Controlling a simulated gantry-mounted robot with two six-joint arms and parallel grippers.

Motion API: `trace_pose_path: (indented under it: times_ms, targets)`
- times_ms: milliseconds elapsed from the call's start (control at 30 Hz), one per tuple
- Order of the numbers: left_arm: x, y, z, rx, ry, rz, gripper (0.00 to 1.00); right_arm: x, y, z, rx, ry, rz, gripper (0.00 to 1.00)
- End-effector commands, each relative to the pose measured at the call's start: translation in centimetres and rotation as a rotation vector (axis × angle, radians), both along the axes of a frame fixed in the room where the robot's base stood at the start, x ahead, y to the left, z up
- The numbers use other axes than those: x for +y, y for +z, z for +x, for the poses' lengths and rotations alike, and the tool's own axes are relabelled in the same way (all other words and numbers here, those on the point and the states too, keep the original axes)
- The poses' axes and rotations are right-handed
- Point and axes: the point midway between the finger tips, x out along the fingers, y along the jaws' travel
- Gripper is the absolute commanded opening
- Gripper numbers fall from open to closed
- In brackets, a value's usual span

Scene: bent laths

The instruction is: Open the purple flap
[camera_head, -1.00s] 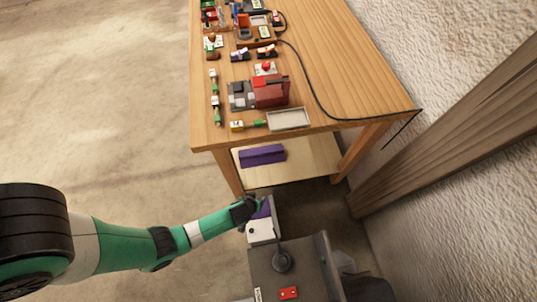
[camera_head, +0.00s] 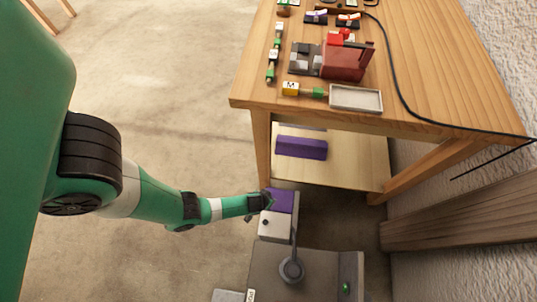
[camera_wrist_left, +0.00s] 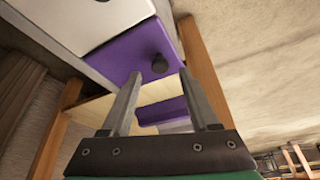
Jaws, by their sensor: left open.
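The purple flap (camera_head: 282,200) is on a white and grey box low beside the table. In the left wrist view the purple panel (camera_wrist_left: 133,50) fills the upper middle and carries a dark round knob (camera_wrist_left: 160,65). My left gripper (camera_head: 266,200) is at the flap's left edge in the head view. In the wrist view its open fingers (camera_wrist_left: 160,80) point toward the panel, with the knob between the tips in the picture. I cannot tell whether they touch it. My right gripper is not in view.
A wooden table (camera_head: 430,90) with a tray (camera_head: 356,98) and a red machine (camera_head: 343,62) stands behind. A purple box (camera_head: 301,148) sits on its lower shelf (camera_head: 345,165). A grey cabinet with a lever (camera_head: 292,268) is in front.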

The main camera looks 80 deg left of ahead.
Motion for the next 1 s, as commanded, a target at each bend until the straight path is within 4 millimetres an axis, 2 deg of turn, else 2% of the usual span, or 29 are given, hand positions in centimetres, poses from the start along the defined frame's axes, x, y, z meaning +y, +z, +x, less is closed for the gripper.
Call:
trace_pose_path:
  times_ms: [33, 100, 467, 800, 1000]
  targets:
    - [0.25, -1.36, 0.24, 0.0, 0.002, 0.0, 0.61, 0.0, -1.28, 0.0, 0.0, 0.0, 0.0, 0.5]
    - [0.49, -1.92, 0.44, 0.0, 0.001, 0.0, 0.61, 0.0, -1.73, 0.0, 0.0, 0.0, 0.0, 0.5]
    - [0.66, -2.1, 0.62, 0.0, -0.001, 0.0, 0.59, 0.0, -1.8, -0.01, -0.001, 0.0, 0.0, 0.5]
    - [0.66, -2.11, 0.6, 0.0, -0.001, 0.0, 0.0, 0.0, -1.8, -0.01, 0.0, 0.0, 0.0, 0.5]
    - [0.66, -2.11, 0.6, 0.0, -0.001, 0.0, 0.0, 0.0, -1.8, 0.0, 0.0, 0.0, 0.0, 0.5]
